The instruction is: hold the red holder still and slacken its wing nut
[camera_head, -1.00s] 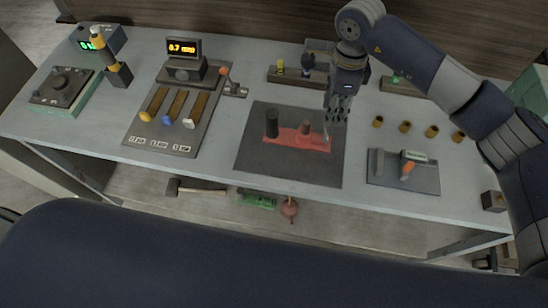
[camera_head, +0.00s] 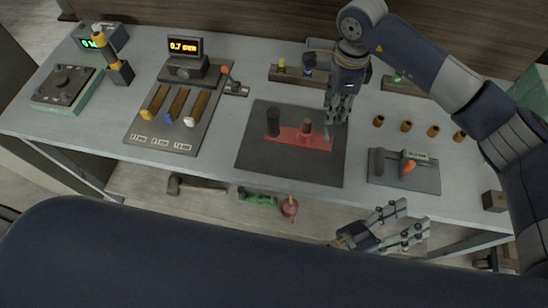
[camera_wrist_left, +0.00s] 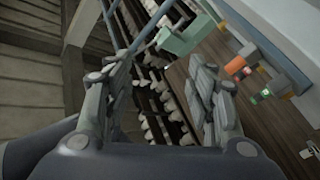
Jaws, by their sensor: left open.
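The red holder (camera_head: 290,136) lies flat on a dark mat (camera_head: 260,168) in the middle of the table. A dark cylinder (camera_head: 272,123) stands at its left end and a shorter brownish post (camera_head: 307,127) stands near its middle. My right gripper (camera_head: 332,121) points down at the holder's right end. Its fingers hide that end, and I cannot tell whether they grip it. I cannot make out the wing nut clearly. My left gripper (camera_head: 408,224) is open and empty, in front of the table's front edge and right of the holder. Its spread fingers also show in the left wrist view (camera_wrist_left: 160,85).
A grey plate with an orange-handled part (camera_head: 408,167) lies right of the mat. Several small brown cups (camera_head: 406,126) stand behind it. A board with three coloured handles (camera_head: 172,108) and a display (camera_head: 184,47) stand to the left.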

